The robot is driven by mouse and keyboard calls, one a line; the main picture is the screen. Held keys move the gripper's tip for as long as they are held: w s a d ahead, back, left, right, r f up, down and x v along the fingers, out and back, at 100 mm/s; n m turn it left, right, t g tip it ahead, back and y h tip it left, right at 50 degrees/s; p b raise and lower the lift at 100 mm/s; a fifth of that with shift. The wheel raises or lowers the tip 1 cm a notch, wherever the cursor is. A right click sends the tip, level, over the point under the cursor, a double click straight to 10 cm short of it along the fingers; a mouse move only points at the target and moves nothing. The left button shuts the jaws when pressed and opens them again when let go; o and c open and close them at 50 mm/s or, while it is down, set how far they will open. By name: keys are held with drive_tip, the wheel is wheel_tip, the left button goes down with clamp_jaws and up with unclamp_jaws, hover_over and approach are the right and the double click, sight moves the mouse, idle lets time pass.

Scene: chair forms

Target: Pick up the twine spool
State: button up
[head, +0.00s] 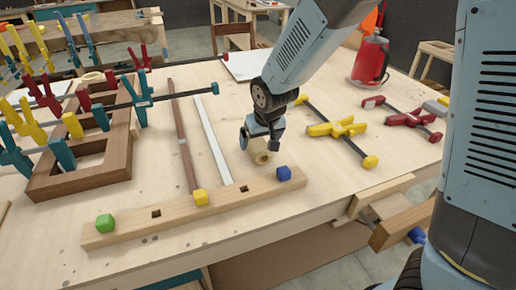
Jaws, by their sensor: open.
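In the head view, the twine spool (260,158) is a small tan roll with a dark hole in its end, lying on the wooden workbench (320,190). My gripper (262,140) points down right at the spool, and its fingers hide part of it. The jaws are open. I cannot tell whether they touch the spool.
A wooden rail (175,211) with green, yellow and blue blocks lies in front. A yellow clamp (337,128) and red clamp (408,118) lie to the right. A clamped wooden frame (85,165) stands left, and a red can (371,60) stands behind.

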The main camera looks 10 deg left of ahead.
sight(259, 141)
drive_tip(key=shift+x, duration=2.5)
drive_tip(key=shift+w+a+f, duration=0.1)
drive_tip(key=shift+w+f, duration=0.05)
drive_tip(key=shift+c, duration=0.3)
drive_tip(key=c, duration=1.1)
